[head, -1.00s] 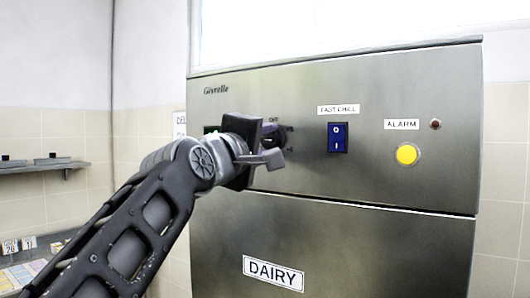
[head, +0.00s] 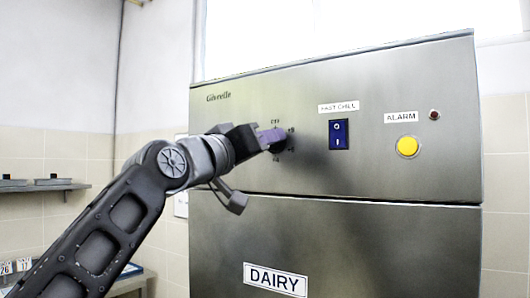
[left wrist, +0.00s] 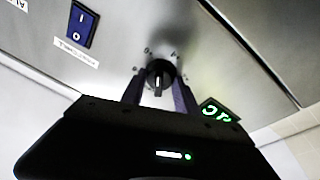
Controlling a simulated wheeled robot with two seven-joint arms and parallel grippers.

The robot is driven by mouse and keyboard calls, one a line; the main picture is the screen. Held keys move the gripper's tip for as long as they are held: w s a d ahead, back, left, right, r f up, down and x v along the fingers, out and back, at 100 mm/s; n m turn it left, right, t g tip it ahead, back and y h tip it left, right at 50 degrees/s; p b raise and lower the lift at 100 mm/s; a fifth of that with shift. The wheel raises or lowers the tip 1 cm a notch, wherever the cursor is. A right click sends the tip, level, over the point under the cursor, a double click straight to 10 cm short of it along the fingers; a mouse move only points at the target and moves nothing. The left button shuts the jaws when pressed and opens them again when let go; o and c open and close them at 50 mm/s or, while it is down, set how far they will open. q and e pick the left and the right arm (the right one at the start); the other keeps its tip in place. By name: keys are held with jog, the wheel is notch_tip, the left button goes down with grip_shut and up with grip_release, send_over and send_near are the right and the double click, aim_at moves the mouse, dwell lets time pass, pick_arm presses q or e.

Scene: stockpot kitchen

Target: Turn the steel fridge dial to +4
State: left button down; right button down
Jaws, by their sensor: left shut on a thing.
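The fridge dial is a dark round knob on the steel fridge panel, with small markings around it, one reading OFF. It shows in the left wrist view (left wrist: 160,76) with a light pointer line. My left gripper (head: 272,139) is shut on the dial, with a finger on each side of it in the left wrist view (left wrist: 160,92). In the head view the gripper hides much of the dial (head: 281,147). The exact setting cannot be read. A green lit display (left wrist: 218,112) shows beside the dial in the left wrist view. My right gripper is not in view.
Right of the dial are a blue FAST CHILL rocker switch (head: 338,134), a yellow ALARM button (head: 407,147) and a small dark red lamp (head: 433,114). The DAIRY label (head: 275,279) is on the door below. A wall shelf (head: 40,187) stands at far left.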

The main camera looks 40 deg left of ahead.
pick_arm(q)
jog(key=m+h, duration=0.1)
jog(key=m, duration=0.2)
jog(key=shift+f+m+b, duration=0.1)
jog(key=shift+m+b, duration=0.2)
jog(key=shift+b, duration=0.05)
jog(key=m, duration=0.2)
jog(key=m+h, duration=0.1)
jog(key=m, duration=0.1)
jog(key=shift+a+h, duration=0.1)
jog(key=shift+h, duration=0.2)
jog(key=shift+m, duration=0.3)
jog(key=c, duration=0.9)
grip_release()
jog(key=shift+r+b+v, duration=0.1)
jog(key=shift+b+v, duration=0.6)
jog(key=shift+v, duration=1.25)
jog(key=shift+r+b+v, duration=0.15)
jog(key=shift+b+v, duration=0.5)
jog(key=shift+v, duration=1.25)
